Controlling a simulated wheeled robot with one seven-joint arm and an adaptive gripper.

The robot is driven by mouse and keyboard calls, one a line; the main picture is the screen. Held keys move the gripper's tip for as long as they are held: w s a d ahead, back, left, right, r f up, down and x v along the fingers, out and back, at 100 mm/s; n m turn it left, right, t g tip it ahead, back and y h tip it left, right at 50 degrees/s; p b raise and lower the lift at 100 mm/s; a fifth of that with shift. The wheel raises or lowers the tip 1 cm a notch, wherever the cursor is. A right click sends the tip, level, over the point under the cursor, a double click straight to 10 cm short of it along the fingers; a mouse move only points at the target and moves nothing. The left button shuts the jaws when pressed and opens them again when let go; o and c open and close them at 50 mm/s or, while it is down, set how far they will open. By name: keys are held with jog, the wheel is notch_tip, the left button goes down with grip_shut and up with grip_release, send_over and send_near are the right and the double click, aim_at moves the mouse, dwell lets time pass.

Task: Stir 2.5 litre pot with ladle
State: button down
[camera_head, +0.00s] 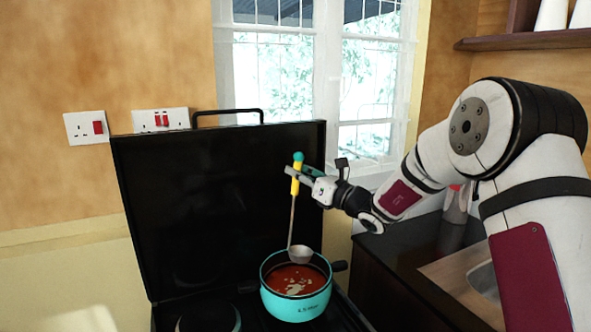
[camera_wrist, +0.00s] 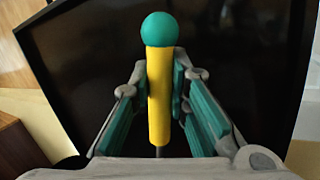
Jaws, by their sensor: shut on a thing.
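The ladle has a yellow handle (camera_head: 295,184) with a teal knob on top, a thin metal shaft and a metal bowl (camera_head: 300,254). My gripper (camera_head: 296,172) is shut on the yellow handle and holds the ladle nearly upright. The handle also shows between the teal finger pads in the wrist view (camera_wrist: 159,95). The teal pot (camera_head: 297,304) stands on the stove with red soup and pale bits in it. The ladle's bowl is at the pot's back rim, seemingly above the soup; whether it touches the rim I cannot tell.
The stove's black lid (camera_head: 215,200) stands open behind the pot. Another round item (camera_head: 208,318) is partly cut off left of the pot. A dark counter with a sink (camera_head: 484,282) and a bottle (camera_head: 457,203) lies to the right. A window is behind.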

aim_at(293, 208)
jog(key=shift+s+a+f+b, duration=0.2)
jog(key=shift+s+f, duration=0.05)
jog(key=shift+f, duration=1.3)
jog(key=shift+s+a+f+b, duration=0.2)
jog(key=shift+s+f, duration=0.1)
jog(key=shift+f, duration=1.3)
jog(key=shift+s+a+f+b, duration=0.15)
jog(key=shift+s+a+f, duration=0.1)
jog(key=shift+f, duration=1.3)
